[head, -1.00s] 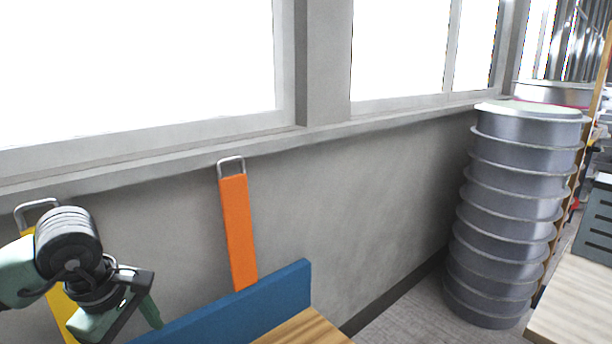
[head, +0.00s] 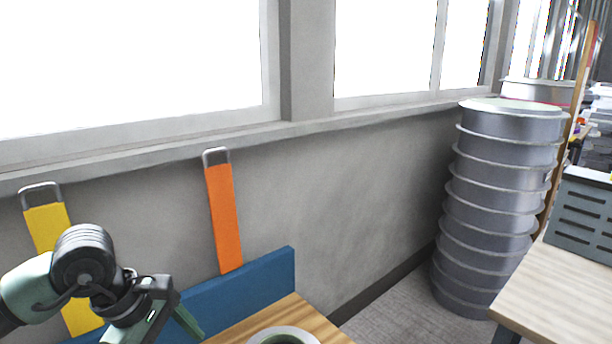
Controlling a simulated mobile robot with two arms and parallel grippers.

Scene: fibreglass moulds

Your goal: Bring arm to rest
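My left arm comes in at the lower left of the head view. Its gripper (head: 172,322) points down and to the right, in front of the blue board and above the wooden bench. One greenish finger shows clearly; the other is mostly hidden, so I cannot tell how wide the gripper is. No object shows in it. My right arm and gripper are out of view.
A yellow strap (head: 46,230) and an orange strap (head: 224,218) stand against the grey wall behind a blue board (head: 240,285). A round green-and-white item (head: 283,336) sits on the wooden bench (head: 318,325). Stacked metal drums (head: 492,200) and another table (head: 560,295) stand right.

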